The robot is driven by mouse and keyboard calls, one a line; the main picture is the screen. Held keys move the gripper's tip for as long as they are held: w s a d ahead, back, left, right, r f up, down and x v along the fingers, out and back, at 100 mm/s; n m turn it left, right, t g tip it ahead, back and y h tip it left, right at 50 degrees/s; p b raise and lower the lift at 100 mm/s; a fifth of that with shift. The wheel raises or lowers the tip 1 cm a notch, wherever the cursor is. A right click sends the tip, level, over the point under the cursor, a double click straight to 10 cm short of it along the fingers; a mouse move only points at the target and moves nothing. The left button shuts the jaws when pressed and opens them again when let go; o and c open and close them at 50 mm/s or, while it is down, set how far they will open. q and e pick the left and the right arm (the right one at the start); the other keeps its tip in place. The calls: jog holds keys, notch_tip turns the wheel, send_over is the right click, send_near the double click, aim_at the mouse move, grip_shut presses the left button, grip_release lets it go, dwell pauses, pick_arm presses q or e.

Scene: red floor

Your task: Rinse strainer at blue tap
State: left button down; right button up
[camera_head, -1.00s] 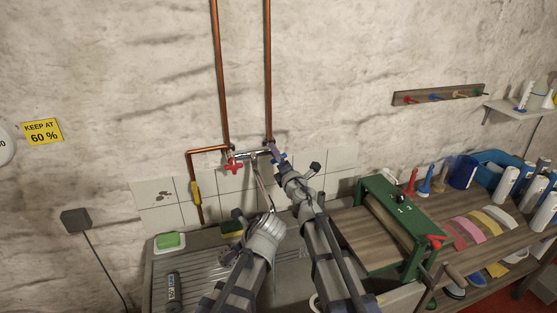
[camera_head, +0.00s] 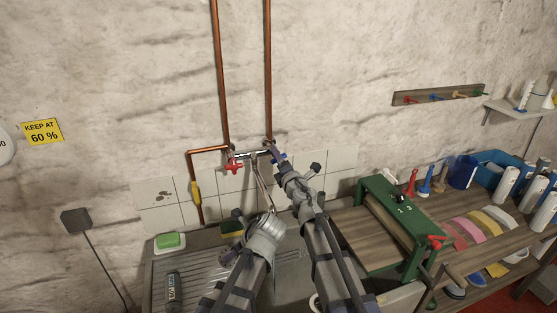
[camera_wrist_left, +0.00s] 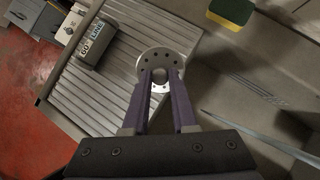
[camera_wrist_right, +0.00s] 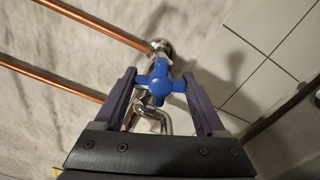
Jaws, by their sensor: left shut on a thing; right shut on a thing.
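The strainer (camera_wrist_left: 154,59) is a round metal disc with small holes. My left gripper (camera_wrist_left: 164,74) is shut on its centre and holds it over the ribbed drainboard beside the sink; the strainer also shows in the head view (camera_head: 225,258), partly behind my left wrist. The blue tap (camera_wrist_right: 161,84) has a cross-shaped handle. My right gripper (camera_wrist_right: 159,75) is shut around that handle, one finger on each side. In the head view the blue handle (camera_head: 279,158) is partly covered by my right gripper. A thin pale streak crosses the left wrist view; I cannot tell whether it is water.
A red tap (camera_head: 234,167) sits left of the blue one, below copper pipes (camera_head: 221,80). A green soap (camera_head: 168,241), a sponge (camera_head: 232,228) and a dark labelled canister (camera_head: 173,287) are around the drainboard. A green roller press (camera_head: 400,220) stands at right.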

jog(key=m, duration=0.4)
jog(key=shift+m, duration=0.3)
jog(key=o, duration=1.3)
jog(key=shift+s, duration=0.1)
jog(key=v, duration=1.2)
